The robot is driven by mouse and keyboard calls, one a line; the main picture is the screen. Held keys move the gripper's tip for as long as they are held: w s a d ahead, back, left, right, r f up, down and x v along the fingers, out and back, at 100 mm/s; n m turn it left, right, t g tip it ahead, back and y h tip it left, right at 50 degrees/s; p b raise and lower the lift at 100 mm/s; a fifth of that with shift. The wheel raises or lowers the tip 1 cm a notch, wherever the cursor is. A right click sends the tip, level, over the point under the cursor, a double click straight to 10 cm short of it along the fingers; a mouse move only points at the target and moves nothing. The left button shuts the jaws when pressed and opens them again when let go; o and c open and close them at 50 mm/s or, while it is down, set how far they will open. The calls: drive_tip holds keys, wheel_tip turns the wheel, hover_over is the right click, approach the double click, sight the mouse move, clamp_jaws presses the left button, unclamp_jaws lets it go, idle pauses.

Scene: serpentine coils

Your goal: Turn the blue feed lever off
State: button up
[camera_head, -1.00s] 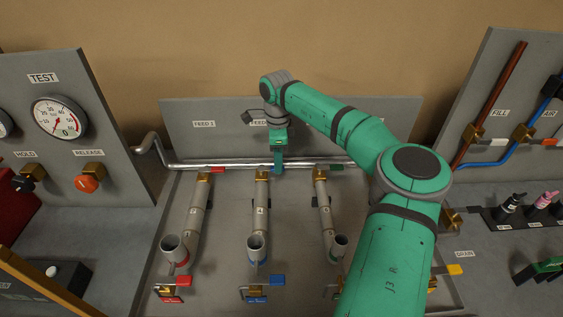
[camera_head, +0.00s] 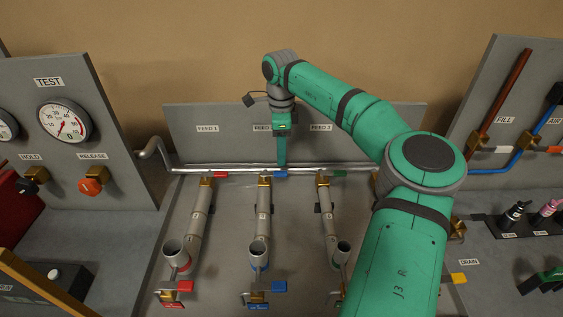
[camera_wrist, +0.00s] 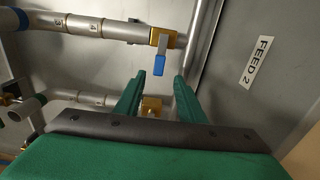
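The blue feed lever (camera_head: 281,174) sits on a brass valve (camera_head: 265,179) at the head of the middle pipe branch, below the FEED 2 label. In the head view it points right, along the silver header pipe. The blue lever (camera_wrist: 159,65) also shows in the wrist view, beyond the fingertips and roughly in line with the gap between them. My gripper (camera_head: 281,160) hangs just above and behind the lever in the head view. In the wrist view my gripper (camera_wrist: 160,84) has its two green fingers apart with nothing between them. I see no clear contact with the lever.
A red lever (camera_head: 220,174) and a green lever (camera_head: 339,173) flank the blue one on the header pipe (camera_head: 235,167). Another blue lever (camera_head: 278,286) is at the front of the middle branch. The back panel (camera_head: 190,115) stands close behind my gripper.

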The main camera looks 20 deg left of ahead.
drive_tip(key=shift+r, duration=2.1)
